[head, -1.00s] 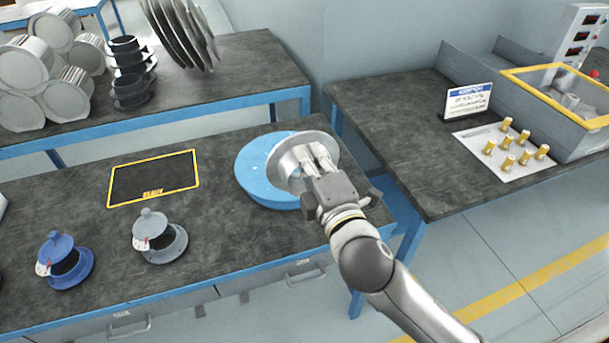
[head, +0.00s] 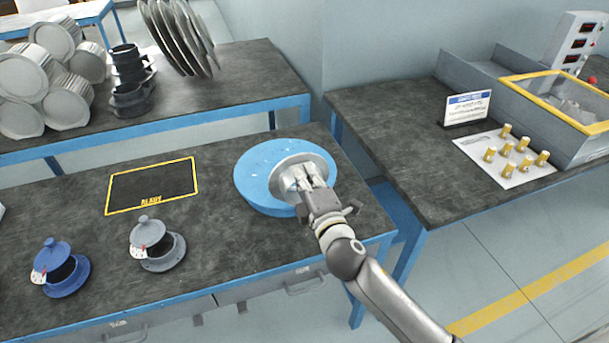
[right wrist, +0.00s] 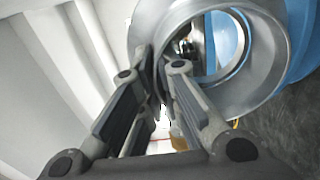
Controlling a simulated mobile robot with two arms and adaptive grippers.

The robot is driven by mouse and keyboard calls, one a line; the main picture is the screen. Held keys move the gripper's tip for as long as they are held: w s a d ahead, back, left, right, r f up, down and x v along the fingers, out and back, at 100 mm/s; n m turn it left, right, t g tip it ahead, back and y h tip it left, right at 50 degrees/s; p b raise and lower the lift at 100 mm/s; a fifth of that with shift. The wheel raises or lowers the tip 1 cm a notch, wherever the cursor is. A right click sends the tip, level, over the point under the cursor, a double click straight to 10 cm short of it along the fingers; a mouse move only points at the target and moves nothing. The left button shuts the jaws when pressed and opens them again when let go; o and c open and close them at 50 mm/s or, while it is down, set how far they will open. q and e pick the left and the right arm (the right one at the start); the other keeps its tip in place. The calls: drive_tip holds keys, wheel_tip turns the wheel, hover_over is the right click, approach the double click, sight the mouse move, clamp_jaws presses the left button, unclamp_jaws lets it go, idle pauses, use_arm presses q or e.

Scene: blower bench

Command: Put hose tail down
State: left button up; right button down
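The hose tail (head: 305,168), a silvery metal ring with a wide flange, is at the right part of the round blue fixture (head: 262,172) on the near bench. My right gripper (head: 308,184) comes in from the lower right and is closed on its wall. In the right wrist view, the fingers (right wrist: 165,72) pinch the near wall of the hose tail (right wrist: 235,100), with the blue fixture behind it. I cannot tell whether the hose tail touches the fixture. My left gripper is not in view.
A yellow-framed black mat (head: 152,186) lies empty on the near bench (head: 230,258). A blue flanged part (head: 60,268) and a grey one (head: 157,245) stand at its front left. Several brass fittings (head: 507,150) stand on the right bench beside a grey bin (head: 560,105).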

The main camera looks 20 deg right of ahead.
drive_tip(key=shift+r, duration=0.1)
drive_tip(key=shift+f, duration=0.2)
drive_tip(key=c, duration=1.6)
unclamp_jaws()
drive_tip(key=shift+c, duration=0.2)
drive_tip(key=shift+r, duration=0.15)
drive_tip(key=s+b, duration=0.2)
drive_tip(key=s, duration=1)
drive_tip(key=shift+d, duration=0.25)
